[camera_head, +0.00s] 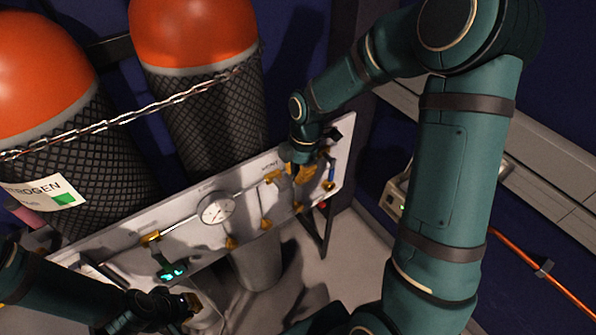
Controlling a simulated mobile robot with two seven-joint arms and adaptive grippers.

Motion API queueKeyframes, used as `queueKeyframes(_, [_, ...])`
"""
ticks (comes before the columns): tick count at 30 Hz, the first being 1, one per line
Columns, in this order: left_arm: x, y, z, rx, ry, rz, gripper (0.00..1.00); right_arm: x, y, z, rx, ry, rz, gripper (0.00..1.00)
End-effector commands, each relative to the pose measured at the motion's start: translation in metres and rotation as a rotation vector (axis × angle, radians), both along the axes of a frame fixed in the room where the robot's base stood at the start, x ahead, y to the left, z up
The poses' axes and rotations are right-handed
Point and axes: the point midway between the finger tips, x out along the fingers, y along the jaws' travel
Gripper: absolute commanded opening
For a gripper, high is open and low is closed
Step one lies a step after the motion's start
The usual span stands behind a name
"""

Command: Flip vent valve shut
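The white valve panel (188,232) runs diagonally across the middle, with a round gauge (216,208) and brass fittings on it. Lettering that seems to read VENT (270,164) is near its right part, above a brass fitting (273,177). My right gripper (303,168) is at the right part of the panel, over brass parts, and hides much of what is there. Whether it touches a valve handle cannot be told. A small blue part (331,179) shows just right of it. My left gripper (186,306) is low at the left, below the panel; its fingers are dark and unclear.
Two orange-topped cylinders (194,35) in dark mesh stand behind the panel, with a chain (135,113) across them. A green-lit display (172,272) is at the panel's lower left. A grey bin (257,262) stands below. An orange pipe (545,268) runs at the right.

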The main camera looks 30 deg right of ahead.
Motion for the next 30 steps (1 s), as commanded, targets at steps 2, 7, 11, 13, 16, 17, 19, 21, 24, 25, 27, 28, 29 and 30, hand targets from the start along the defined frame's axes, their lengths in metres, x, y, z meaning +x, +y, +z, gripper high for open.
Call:
queueKeyframes(2, [0.000,0.000,0.001,0.000,0.000,0.000,0.00,0.000,0.000,0.000,0.000,0.000,0.000,0.00])
queueKeyframes(7, [0.000,0.000,0.001,0.000,0.001,0.000,0.00,0.000,0.000,-0.001,0.000,0.000,0.000,0.00])
queueKeyframes(11, [0.000,0.000,0.002,0.000,0.001,0.000,0.00,0.000,-0.001,-0.002,0.000,0.000,0.000,0.00])
queueKeyframes(13, [-0.001,0.000,0.002,0.000,0.001,0.000,0.00,0.000,-0.001,-0.002,0.000,0.000,0.000,0.00])
queueKeyframes(16, [-0.001,0.000,0.003,0.000,0.002,-0.001,0.00,0.000,-0.001,-0.003,0.000,0.000,0.000,0.00])
queueKeyframes(17, [-0.001,0.000,0.004,0.000,0.002,-0.001,0.00,0.000,-0.001,-0.003,0.000,0.000,0.000,0.00])
queueKeyframes(19, [-0.001,0.000,0.005,0.000,0.002,-0.001,0.00,0.000,-0.002,-0.004,0.018,0.002,-0.005,0.00])
queueKeyframes(21, [-0.001,0.000,0.006,0.000,0.003,-0.001,0.00,0.000,-0.003,-0.005,0.054,0.005,-0.006,0.00])
queueKeyframes(24, [-0.002,0.000,0.008,-0.001,0.004,0.000,0.00,0.000,-0.003,-0.007,0.113,0.011,-0.007,0.00])
queueKeyframes(25, [-0.002,0.000,0.009,-0.001,0.004,0.000,0.00,-0.001,-0.004,-0.007,0.133,0.014,-0.008,0.00])
queueKeyframes(27, [-0.002,0.000,0.010,-0.001,0.005,-0.001,0.00,0.000,-0.004,-0.008,0.179,0.015,-0.007,0.00])
queueKeyframes(28, [-0.002,0.000,0.010,-0.001,0.005,-0.001,0.00,0.000,-0.004,-0.009,0.200,0.017,-0.007,0.00])
queueKeyframes(29, [-0.002,0.000,0.011,-0.001,0.005,-0.001,0.00,0.000,-0.004,-0.010,0.221,0.019,-0.008,0.00])
queueKeyframes(30, [-0.002,0.000,0.011,-0.001,0.005,-0.001,0.00,0.000,-0.004,-0.010,0.248,0.022,-0.008,0.00])
